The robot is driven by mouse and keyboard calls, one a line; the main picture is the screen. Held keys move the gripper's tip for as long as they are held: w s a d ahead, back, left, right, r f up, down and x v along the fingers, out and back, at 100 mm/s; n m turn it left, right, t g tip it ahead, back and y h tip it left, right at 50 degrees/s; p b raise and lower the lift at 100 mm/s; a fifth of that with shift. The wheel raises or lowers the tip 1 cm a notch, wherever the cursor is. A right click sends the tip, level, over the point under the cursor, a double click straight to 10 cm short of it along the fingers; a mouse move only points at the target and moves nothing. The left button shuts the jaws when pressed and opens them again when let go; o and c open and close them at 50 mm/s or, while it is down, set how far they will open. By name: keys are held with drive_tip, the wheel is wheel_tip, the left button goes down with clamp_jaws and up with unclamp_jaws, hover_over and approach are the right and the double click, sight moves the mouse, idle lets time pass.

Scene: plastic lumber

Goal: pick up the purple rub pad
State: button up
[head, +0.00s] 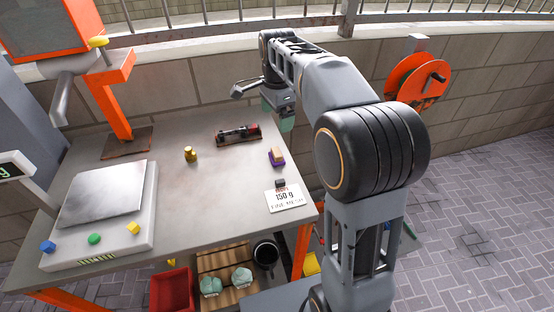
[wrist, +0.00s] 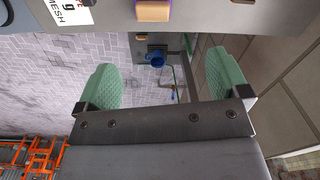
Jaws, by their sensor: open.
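The purple rub pad (head: 277,158) lies near the right edge of the grey table, with a tan block on its top. In the wrist view, a tan block with a thin dark edge (wrist: 153,11) shows at the top edge, partly cut off; it appears to be the same pad. My gripper (head: 282,118) is over the table's far right part, behind and above the pad, and partly hidden by my arm. In the wrist view its two green fingers (wrist: 160,75) stand wide apart with nothing between them. The pad lies beyond the fingertips, not touching them.
A card marked 150 g (head: 286,198) lies in front of the pad. A dark red tool (head: 238,134) and a brass weight (head: 190,154) stand to the left. A scale with a metal plate (head: 103,190) fills the table's left side. A brick wall (head: 200,82) runs behind.

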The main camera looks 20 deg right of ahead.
sight(277, 151)
drive_tip(key=f+b, duration=0.1)
drive_tip(key=f, duration=0.3)
drive_tip(key=f+m, duration=0.1)
drive_tip(key=f, duration=0.4)
drive_tip(key=f+m+b, duration=0.1)
drive_tip(key=f, duration=0.3)
drive_tip(key=shift+s+a+f+b, duration=0.1)
drive_tip(key=shift+s+f+b, duration=0.2)
drive_tip(key=shift+c, duration=0.3)
drive_tip(key=c, duration=0.9)
drive_tip(key=shift+c, duration=0.2)
